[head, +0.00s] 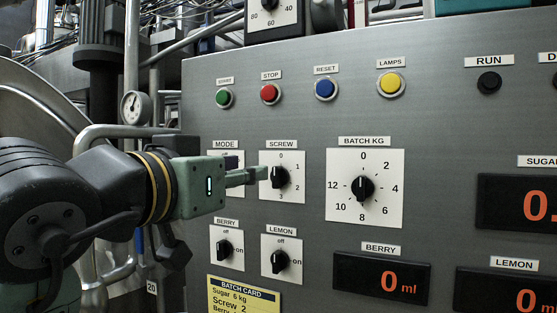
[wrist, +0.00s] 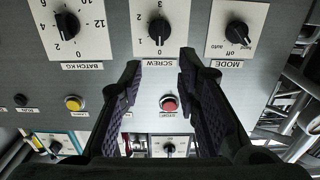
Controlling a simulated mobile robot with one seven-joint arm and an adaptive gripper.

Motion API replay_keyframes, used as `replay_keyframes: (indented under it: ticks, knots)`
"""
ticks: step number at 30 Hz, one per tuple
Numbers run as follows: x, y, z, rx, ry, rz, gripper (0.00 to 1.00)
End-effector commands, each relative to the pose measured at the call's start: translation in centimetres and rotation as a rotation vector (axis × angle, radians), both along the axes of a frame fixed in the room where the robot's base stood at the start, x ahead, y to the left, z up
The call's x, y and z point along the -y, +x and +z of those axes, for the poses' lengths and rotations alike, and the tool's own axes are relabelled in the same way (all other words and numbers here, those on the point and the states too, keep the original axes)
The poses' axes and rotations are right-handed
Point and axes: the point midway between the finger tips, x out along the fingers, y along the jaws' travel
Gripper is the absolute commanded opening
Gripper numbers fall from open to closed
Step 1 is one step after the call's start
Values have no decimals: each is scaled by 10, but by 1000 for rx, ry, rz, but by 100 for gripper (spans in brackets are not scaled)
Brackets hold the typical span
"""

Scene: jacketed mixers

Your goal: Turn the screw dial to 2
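The screw dial (head: 280,177) is a black knob on a white plate marked 0 to 3. Its pointer is at the 0, which also shows in the wrist view (wrist: 159,30), where the panel appears upside down. My gripper (head: 258,175) reaches in from the left at the dial's height, its tips close to the knob and covering part of the plate's left edge. In the wrist view my gripper (wrist: 162,64) is open and empty, with the knob lined up between and just beyond the fingertips. I cannot tell whether a finger touches it.
The mode dial (wrist: 236,35) is beside the screw dial, partly hidden by my gripper in the head view. The batch kg dial (head: 363,187) is to the right. Berry (head: 224,249) and lemon (head: 280,262) dials sit below. The batch card (head: 243,297) reads Screw 2. Coloured buttons line the top.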

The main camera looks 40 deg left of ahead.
Motion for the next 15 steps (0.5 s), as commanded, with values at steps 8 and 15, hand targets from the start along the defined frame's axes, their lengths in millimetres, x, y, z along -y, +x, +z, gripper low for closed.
replay_keyframes:
  ticks: [8, 15]
  knots:
    - [-12, 53, 3, 1, -1, -3, 30]
    - [-20, 83, 2, 3, 1, -2, 30]
